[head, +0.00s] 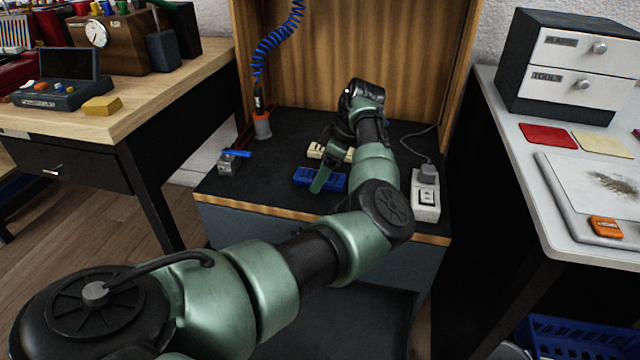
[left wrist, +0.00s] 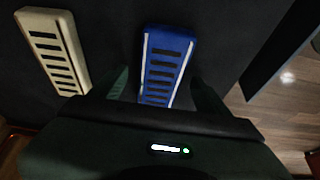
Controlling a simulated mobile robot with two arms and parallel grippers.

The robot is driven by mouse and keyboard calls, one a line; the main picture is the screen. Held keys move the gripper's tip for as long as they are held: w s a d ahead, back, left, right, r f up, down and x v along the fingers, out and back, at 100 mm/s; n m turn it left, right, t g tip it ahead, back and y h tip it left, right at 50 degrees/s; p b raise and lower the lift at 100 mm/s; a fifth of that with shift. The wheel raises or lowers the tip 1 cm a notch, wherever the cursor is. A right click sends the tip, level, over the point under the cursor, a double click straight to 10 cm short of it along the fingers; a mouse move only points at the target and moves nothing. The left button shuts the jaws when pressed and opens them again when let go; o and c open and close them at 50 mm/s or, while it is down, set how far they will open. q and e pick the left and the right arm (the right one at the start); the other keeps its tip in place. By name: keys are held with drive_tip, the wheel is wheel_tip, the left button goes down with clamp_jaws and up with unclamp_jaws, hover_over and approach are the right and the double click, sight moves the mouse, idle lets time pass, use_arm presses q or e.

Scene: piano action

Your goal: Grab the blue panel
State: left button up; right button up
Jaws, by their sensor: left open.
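The blue panel (head: 304,177) lies on the dark worktop, near its front, partly covered by my gripper in the head view. In the left wrist view the blue panel (left wrist: 167,58) is long, with a row of dark slots and white side edges. My left gripper (left wrist: 163,92) is open and empty, with one finger to each side of the panel's near end. In the head view my left gripper (head: 322,180) is over the panel; I cannot tell whether it touches. My right gripper is not in view.
A cream panel (head: 316,151) of similar shape lies just behind the blue one and also shows in the left wrist view (left wrist: 55,48). A small clamp-like tool (head: 229,164) with a blue handle is at left, a power strip (head: 426,195) at right. A blue coiled hose (head: 277,40) hangs behind.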

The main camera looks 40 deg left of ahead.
use_arm(q)
drive_tip(key=c, duration=1.5)
clamp_jaws()
drive_tip(key=shift+a+r, duration=0.1)
drive_tip(key=shift+r, duration=0.05)
